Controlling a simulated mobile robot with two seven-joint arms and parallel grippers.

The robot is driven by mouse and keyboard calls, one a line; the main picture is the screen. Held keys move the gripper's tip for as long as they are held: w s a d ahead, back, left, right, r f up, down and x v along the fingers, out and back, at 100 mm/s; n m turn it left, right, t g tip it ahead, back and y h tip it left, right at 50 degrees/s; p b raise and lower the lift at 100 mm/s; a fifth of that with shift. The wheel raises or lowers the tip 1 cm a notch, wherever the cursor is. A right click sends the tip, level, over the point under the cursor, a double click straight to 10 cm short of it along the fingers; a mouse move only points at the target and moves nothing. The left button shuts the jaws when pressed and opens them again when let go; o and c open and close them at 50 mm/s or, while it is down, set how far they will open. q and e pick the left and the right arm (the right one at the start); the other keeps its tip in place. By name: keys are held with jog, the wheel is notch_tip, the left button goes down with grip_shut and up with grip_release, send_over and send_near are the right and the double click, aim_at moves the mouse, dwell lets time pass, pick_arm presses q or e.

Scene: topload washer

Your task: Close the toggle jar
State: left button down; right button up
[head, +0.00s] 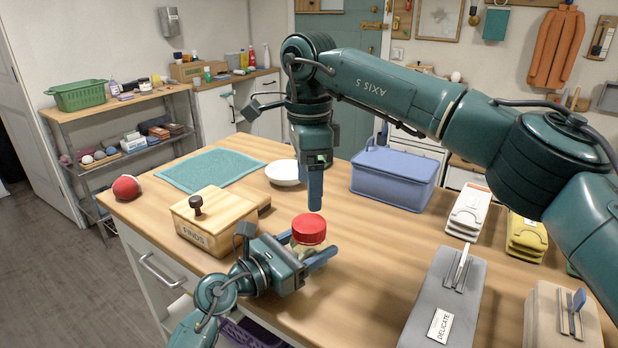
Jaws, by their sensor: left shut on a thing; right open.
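The jar with a red lid (309,228) stands on the wooden table near its front edge. Its pale body is mostly hidden below the lid and behind my fingers, so I cannot tell whether the lid is fastened. My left gripper (305,251) is low at the table and shut on the jar's body, with one blue finger on each side of it. My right gripper (315,188) points straight down just above the red lid. It is open and empty, though from here its fingers line up and look like one.
A wooden box labelled FINDS (214,222) is left of the jar. A white bowl (285,173), a teal mat (210,169) and a blue lidded box (393,180) lie behind. The table between is clear.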

aim_at(309, 222)
notch_tip(309, 222, down, 8)
jog(key=shift+r, duration=0.1)
dwell(0.4)
jog(key=shift+c, duration=0.4)
jog(key=c, duration=0.9)
jog(key=m, duration=0.3)
jog(key=shift+m, duration=0.4)
jog(key=m, duration=1)
jog(key=shift+m, duration=0.4)
jog(key=o, duration=1.1)
